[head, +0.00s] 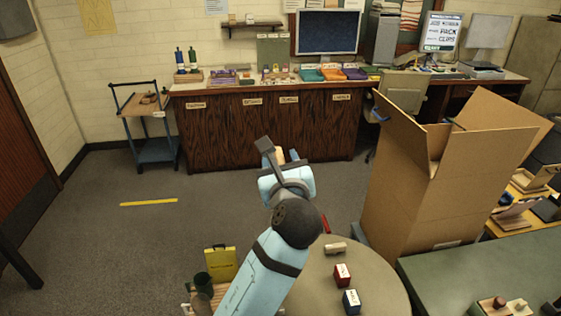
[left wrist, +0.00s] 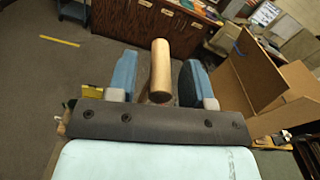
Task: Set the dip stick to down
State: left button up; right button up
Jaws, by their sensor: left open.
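A pale wooden rod (left wrist: 160,70) with a rounded end, which looks like the dip stick, stands between the two blue fingers of my left gripper (left wrist: 159,82) in the left wrist view. Gaps show on both sides of it, and the jaws are open. In the head view my left gripper (head: 282,165) is at the middle, above the near round table, with a small tan bit of the rod (head: 281,156) showing. My right gripper is not in view.
The round table (head: 385,268) holds a wooden block (head: 335,247), a red box (head: 342,274) and a dark blue box (head: 352,301). A yellow case (head: 220,262) and dark green cup (head: 203,283) are left of my arm. A tall open carton (head: 420,200) stands right. Floor is clear at left.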

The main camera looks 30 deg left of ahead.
pick_arm(q)
grip_shut()
notch_tip(320, 180, down, 34)
jog(key=b, duration=1)
jog(key=shift+f+b, duration=0.2)
jog(key=shift+b, duration=0.1)
grip_release()
